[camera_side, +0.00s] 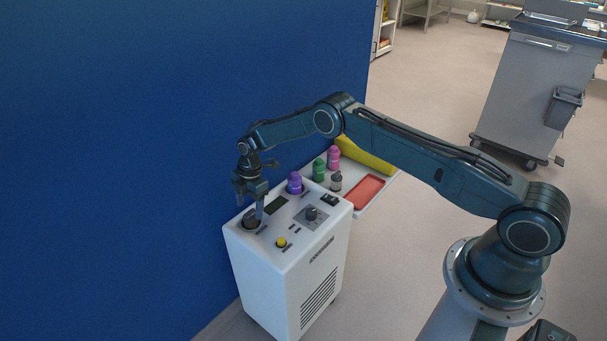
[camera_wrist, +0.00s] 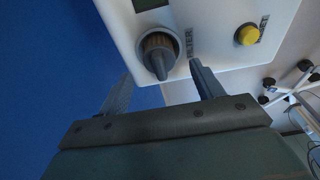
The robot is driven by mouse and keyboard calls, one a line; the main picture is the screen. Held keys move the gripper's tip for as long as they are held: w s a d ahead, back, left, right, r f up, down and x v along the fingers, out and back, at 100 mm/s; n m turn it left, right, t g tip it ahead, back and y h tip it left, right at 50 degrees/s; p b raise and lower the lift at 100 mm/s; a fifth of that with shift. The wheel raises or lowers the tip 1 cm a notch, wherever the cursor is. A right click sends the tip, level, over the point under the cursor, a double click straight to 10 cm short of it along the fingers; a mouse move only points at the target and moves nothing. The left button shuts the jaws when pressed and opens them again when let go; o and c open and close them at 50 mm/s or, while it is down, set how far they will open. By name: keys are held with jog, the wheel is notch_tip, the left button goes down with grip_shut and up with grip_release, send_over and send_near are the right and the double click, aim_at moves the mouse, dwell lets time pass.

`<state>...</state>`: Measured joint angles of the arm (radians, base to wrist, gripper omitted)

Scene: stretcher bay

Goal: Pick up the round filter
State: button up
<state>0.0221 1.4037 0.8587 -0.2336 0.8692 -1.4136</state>
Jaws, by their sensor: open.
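The round filter (camera_wrist: 157,48) is a dark ribbed cap with a raised grip bar, seated in a round socket on top of a white machine (camera_wrist: 205,14). In the side view the filter (camera_side: 250,219) sits at the left corner of the machine's top (camera_side: 318,262). My gripper (camera_side: 254,202) is just above it, pointing down. In the wrist view my gripper's two fingers (camera_wrist: 160,88) are apart with nothing between them. The filter lies ahead of the fingertips, roughly in line with the gap. In the side view a finger partly hides the filter.
A yellow button (camera_wrist: 246,34) stands beside the filter; a knob (camera_side: 312,213) and a dark display (camera_side: 276,205) are also on top. A purple bottle (camera_side: 294,182) stands at the back edge. The blue wall (camera_side: 120,150) is close on the left.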

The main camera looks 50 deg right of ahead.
aim_at(249, 212)
jog(key=shift+a+f, duration=0.15)
jog(key=shift+f, duration=0.65)
jog(key=shift+a+f, duration=0.1)
jog(key=shift+f, duration=0.65)
jog(key=c, duration=1.1)
